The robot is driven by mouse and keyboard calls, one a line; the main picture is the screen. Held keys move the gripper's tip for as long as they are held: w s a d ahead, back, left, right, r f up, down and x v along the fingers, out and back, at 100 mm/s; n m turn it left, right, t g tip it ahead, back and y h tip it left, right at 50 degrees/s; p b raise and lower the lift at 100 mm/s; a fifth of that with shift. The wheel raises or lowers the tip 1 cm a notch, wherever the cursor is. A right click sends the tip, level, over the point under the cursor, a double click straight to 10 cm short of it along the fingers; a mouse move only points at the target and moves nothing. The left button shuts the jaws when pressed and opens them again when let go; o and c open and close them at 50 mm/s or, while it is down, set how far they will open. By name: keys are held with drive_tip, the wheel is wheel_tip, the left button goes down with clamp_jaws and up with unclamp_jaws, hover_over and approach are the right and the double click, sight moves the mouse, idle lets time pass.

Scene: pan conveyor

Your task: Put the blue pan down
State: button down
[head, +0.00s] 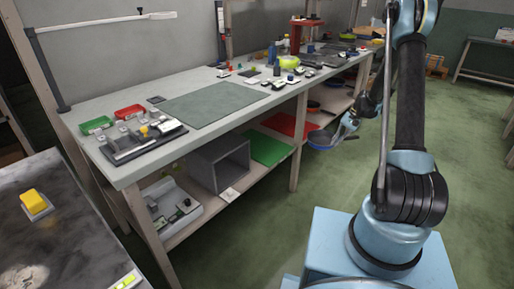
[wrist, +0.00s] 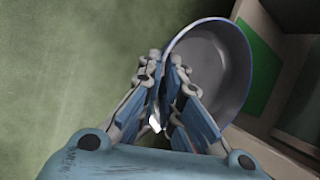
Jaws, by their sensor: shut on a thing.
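The blue pan (head: 320,144) hangs in the air in front of the workbench's lower shelf, beside the red mat's end. In the wrist view the pan (wrist: 222,58) shows a grey inside and a thin blue rim, to the right of the fingers. My gripper (head: 345,127) is shut on the pan at its near side. In the wrist view my gripper's fingers (wrist: 170,78) are close together by the pan's edge; the handle is mostly hidden between them. The floor shows beyond the pan on the left.
The lower shelf holds a red mat (head: 286,124), a green mat (head: 266,149) and an open grey box (head: 220,163). Dark round things sit farther along the shelf. A bench leg (head: 299,140) stands near the pan. The benchtop (head: 150,172) above is cluttered.

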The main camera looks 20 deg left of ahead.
drive_tip(key=s+a+f+m, duration=0.1)
drive_tip(key=s+a+f, duration=0.25)
drive_tip(key=a, duration=0.35)
drive_tip(key=s+a+f, duration=0.2)
drive_tip(key=a+f, duration=0.3)
drive_tip(key=a, duration=0.2)
drive_tip(key=w+a, duration=0.2)
drive_tip(key=a, duration=0.3)
drive_tip(key=w+a, duration=0.2)
drive_tip(key=a, duration=0.3)
drive_tip(key=w+a, duration=0.2)
drive_tip(key=a, duration=0.4)
drive_tip(key=shift+w+r, duration=0.15)
drive_tip(key=shift+w, duration=0.25)
drive_tip(key=shift+w+a+f, duration=0.1)
drive_tip(key=shift+a+f, duration=0.1)
drive_tip(key=shift+f, duration=0.7)
drive_tip(key=shift+w+a+f, duration=0.1)
drive_tip(key=shift+a+f, duration=0.05)
drive_tip(key=shift+f, duration=0.75)
drive_tip(key=shift+s, duration=0.1)
drive_tip(key=c, duration=1.8)
unclamp_jaws()
drive_tip(key=shift+v, duration=3.85)
